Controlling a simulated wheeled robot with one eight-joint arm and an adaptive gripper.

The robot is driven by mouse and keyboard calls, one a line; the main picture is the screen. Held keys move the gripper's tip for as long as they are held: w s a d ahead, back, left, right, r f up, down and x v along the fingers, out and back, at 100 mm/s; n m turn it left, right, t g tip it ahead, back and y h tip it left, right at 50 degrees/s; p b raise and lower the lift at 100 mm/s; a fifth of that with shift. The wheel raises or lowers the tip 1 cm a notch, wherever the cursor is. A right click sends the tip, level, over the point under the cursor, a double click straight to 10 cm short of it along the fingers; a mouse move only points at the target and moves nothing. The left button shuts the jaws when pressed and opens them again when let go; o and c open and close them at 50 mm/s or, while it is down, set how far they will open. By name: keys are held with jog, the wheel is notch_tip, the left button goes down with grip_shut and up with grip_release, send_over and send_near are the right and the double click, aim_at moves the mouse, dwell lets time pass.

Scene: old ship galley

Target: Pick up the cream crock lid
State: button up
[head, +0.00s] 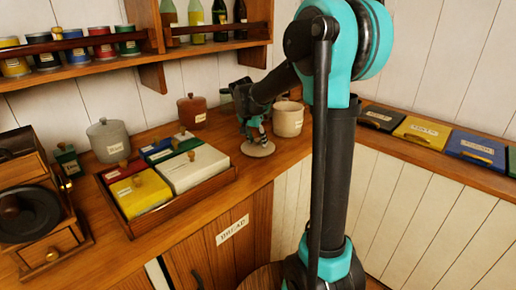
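A cream crock (288,121) stands on the wooden counter near the corner, beside my gripper and to its right. A flat, round, cream-tan lid (260,151) lies on the counter in front of the crock, near the counter's front edge. My gripper (256,137) points down directly over the lid, very close to it. The fingers hide the lid's middle, and any knob there. At this size I cannot tell whether the fingers are apart or closed, or whether they touch the lid.
Left of my gripper is a wooden tray (186,207) of lidded boxes. Behind are a red-brown crock (193,113) and a grey crock (108,143). A grinder (35,215) stands far left. A shelf (210,45) with bottles hangs above. Flat boxes (422,132) line the right counter.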

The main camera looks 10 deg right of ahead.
grip_shut()
